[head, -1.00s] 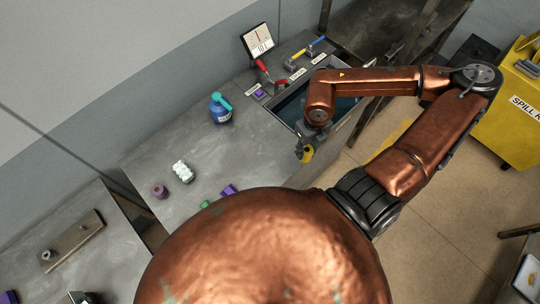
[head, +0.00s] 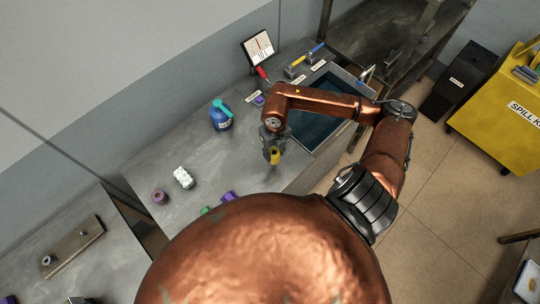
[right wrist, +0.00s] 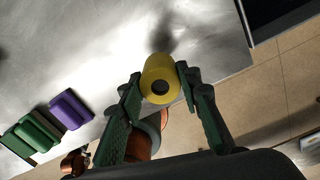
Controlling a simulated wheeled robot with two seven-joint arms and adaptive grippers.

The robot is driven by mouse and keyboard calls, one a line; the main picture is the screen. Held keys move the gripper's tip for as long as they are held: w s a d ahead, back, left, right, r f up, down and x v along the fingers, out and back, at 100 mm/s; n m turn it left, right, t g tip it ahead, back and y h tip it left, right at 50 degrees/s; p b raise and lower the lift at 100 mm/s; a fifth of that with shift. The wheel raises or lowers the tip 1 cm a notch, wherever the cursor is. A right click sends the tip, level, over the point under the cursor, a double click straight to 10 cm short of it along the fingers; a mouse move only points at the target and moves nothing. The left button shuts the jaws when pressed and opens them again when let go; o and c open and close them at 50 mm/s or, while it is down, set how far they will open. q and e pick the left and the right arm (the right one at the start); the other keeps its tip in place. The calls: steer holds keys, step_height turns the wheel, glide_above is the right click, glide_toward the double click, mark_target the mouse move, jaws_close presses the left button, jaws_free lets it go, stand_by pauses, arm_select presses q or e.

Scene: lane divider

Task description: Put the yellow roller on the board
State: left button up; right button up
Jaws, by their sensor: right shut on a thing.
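The yellow roller (head: 275,157) is in my right gripper (head: 273,152), above the grey metal table near its front edge. In the right wrist view the roller (right wrist: 158,72), a short cylinder with a dark hole in its end, sits between the two green fingers (right wrist: 163,84). A flat brownish board (head: 72,248) with small fittings on it lies on the separate table at the lower left, well away from the roller. I cannot tell for sure that this is the task's board. My left gripper is not seen.
A blue bottle (head: 221,116), a white lumpy object (head: 183,178) and a purple spool (head: 160,196) stand on the table. Purple (right wrist: 70,110) and green (right wrist: 38,133) blocks lie near its front edge. A sunken basin (head: 318,115) is at the right. A gap separates the two tables.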

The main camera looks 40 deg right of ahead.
steer(key=shift+w+a+f, duration=0.25)
steer(key=shift+w+f, duration=0.2)
steer(key=shift+f, duration=0.15)
steer(key=shift+w+a+f, duration=0.25)
steer(key=shift+w+f, duration=0.15)
steer(key=shift+f, duration=0.2)
step_height(320, 180, down, 2)
steer(key=shift+f+p, duration=0.15)
steer(key=shift+p, duration=0.6)
steer(key=shift+d+f, duration=0.1)
steer(key=shift+f, duration=0.15)
steer(key=shift+f, duration=0.1)
steer(key=o, duration=0.8)
steer(key=shift+f, duration=0.15)
steer(key=shift+c, duration=0.2)
steer(key=o, duration=0.5)
